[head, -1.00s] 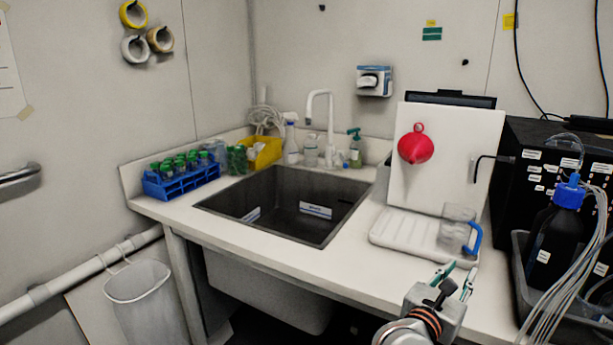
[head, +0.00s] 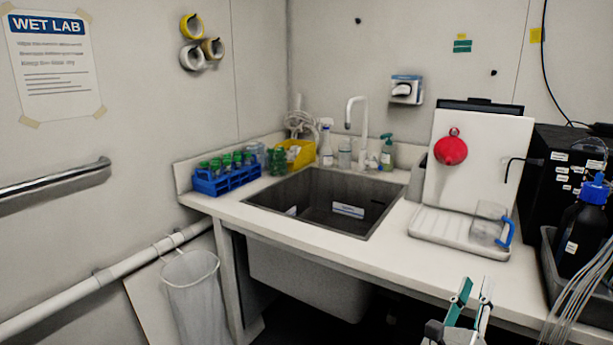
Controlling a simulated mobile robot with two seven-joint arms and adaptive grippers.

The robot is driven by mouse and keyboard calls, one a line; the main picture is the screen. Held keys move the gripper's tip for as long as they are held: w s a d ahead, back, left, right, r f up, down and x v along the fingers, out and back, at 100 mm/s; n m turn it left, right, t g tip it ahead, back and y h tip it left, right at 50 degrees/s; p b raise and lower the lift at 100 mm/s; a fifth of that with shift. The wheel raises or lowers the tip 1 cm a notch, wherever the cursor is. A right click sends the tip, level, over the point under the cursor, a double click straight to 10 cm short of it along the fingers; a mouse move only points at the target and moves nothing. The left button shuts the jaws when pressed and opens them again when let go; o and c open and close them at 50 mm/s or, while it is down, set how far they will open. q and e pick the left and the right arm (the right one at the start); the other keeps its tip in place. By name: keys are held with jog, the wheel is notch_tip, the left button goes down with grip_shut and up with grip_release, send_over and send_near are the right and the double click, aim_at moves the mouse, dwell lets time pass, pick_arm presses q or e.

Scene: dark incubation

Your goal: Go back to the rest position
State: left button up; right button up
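My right gripper (head: 473,296) is at the bottom right of the head view, in front of the counter's front edge. Its two green-and-grey fingers point up and stand apart, with nothing between them. The rest of my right arm is mostly cut off by the bottom of the picture. My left gripper is not in view.
A white counter (head: 400,262) holds a dark sink (head: 300,187), a blue tube rack (head: 225,182), a yellow bin (head: 301,155) and a drying tray (head: 440,228) with a clear jug (head: 487,222). A waste bin (head: 192,285) hangs from the rail at left. Dark bottle (head: 580,235) and tubing stand at right.

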jog(key=s+a+f+n+t+y, duration=0.1)
jog(key=s+a+f+n+y, duration=0.3)
jog(key=a+f+n+y, duration=0.7)
jog(key=s+a+f+n+t+y, duration=0.1)
jog(key=s+a+f+n+y, duration=0.35)
jog(key=n, duration=1.35)
jog(key=s+d+f+n+g, duration=0.1)
jog(key=s+f+n+g, duration=0.3)
jog(key=f, duration=0.6)
jog(key=s+d+f+n+g+p, duration=0.1)
jog(key=s+f+n+g, duration=0.3)
jog(key=s+f+n, duration=0.3)
jog(key=s+f, duration=0.3)
jog(key=shift+s+f+n+y, duration=0.35)
jog(key=shift+f+n, duration=0.05)
jog(key=shift+a, duration=0.15)
